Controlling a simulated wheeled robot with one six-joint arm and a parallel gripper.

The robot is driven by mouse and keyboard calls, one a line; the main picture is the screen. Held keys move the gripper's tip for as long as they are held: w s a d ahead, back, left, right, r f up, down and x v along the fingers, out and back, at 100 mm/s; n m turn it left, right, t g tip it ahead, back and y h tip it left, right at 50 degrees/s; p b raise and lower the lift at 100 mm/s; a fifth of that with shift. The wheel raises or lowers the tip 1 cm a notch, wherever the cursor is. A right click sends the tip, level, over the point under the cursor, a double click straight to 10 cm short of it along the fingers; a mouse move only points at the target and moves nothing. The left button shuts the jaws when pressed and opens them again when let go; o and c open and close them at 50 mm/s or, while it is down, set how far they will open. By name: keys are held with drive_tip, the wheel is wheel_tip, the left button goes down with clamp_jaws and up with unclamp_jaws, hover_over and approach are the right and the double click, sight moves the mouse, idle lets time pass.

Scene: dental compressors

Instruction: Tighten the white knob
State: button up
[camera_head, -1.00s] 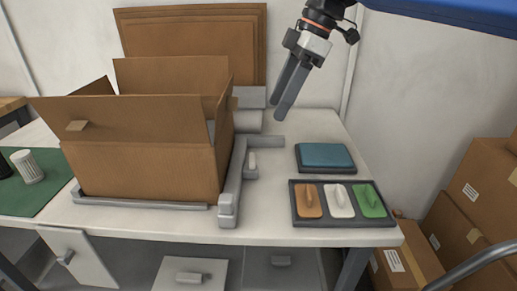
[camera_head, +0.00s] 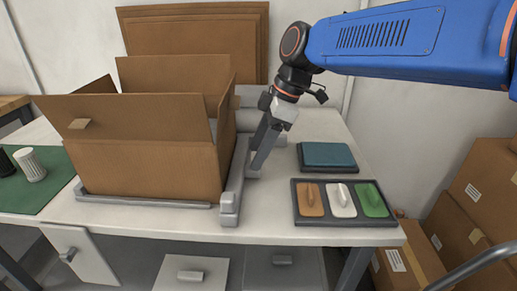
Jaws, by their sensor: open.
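A small white knob stood on the grey fixture (camera_head: 230,203) to the right of the open cardboard box; my gripper's fingers now hide it. My gripper (camera_head: 254,160) points down at that spot, its fingers slightly apart and open. I cannot tell whether they touch or straddle the knob. Another white ribbed knob-like piece (camera_head: 29,164) lies on the green mat at the far left, well away from my gripper.
The cardboard box (camera_head: 140,170) stands close to the left of my gripper. A teal pad (camera_head: 327,154) and a dark tray (camera_head: 345,221) with orange, white and green handled pieces lie to the right. Bare white tabletop (camera_head: 275,205) lies between fixture and tray.

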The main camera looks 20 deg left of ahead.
drive_tip(key=c, duration=1)
drive_tip(key=shift+m, duration=0.6)
drive_tip(key=shift+c, duration=0.2)
drive_tip(key=o, duration=1)
drive_tip(key=shift+o, duration=0.2)
drive_tip(key=v, duration=1.7)
drive_tip(key=shift+s+d, duration=0.2)
drive_tip(key=shift+s, duration=0.15)
drive_tip(key=shift+r, duration=0.15)
